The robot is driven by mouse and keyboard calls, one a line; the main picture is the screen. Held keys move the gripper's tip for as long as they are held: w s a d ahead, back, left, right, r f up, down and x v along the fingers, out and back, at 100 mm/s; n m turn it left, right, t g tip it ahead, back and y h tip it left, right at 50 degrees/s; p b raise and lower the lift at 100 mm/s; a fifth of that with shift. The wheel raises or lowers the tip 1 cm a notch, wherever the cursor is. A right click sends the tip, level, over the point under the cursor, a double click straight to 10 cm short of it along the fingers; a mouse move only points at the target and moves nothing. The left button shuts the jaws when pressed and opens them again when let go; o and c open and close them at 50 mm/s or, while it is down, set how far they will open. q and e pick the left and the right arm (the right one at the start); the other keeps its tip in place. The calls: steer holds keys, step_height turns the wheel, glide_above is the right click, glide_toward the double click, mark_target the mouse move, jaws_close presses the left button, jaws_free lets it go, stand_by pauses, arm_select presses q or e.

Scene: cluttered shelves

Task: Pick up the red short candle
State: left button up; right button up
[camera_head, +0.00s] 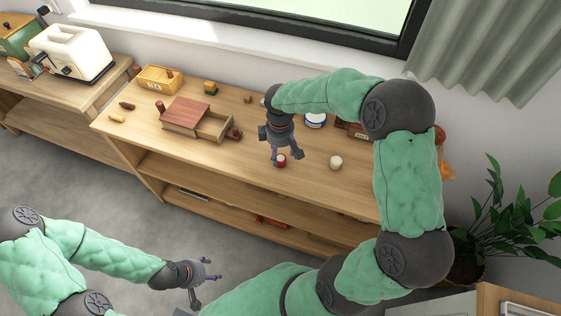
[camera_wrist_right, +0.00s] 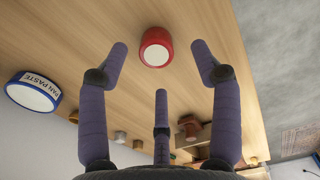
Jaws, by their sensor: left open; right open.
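The red short candle (camera_head: 281,160) stands on the wooden shelf top near its front edge. In the right wrist view the red candle (camera_wrist_right: 155,47) shows a red side and a pale round face, lying between and just beyond the fingertips. My right gripper (camera_head: 286,157) is open above the candle, pointing down, its fingers apart around the candle's place; the wrist view shows its purple fingers (camera_wrist_right: 160,70) spread and empty. I cannot tell whether any finger touches the candle. My left gripper (camera_head: 212,278) is open and empty, low at the front left, away from the shelf.
A cream candle (camera_head: 336,162) stands right of the red one. A round tin labelled PAN PASTE (camera_wrist_right: 33,92) shows in the wrist view, and a white-and-blue tin (camera_head: 315,121) behind. A wooden box with an open drawer (camera_head: 212,126) stands left. Bare shelf lies left of the candle.

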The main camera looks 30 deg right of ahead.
mark_target(280, 158)
steer(key=f+b, duration=0.1)
steer(key=f, duration=0.1)
steer(key=f+b, duration=0.1)
steer(key=f, duration=0.2)
steer(key=shift+w+d, duration=0.2)
steer(key=shift+r, duration=0.15)
steer(key=c, duration=1.2)
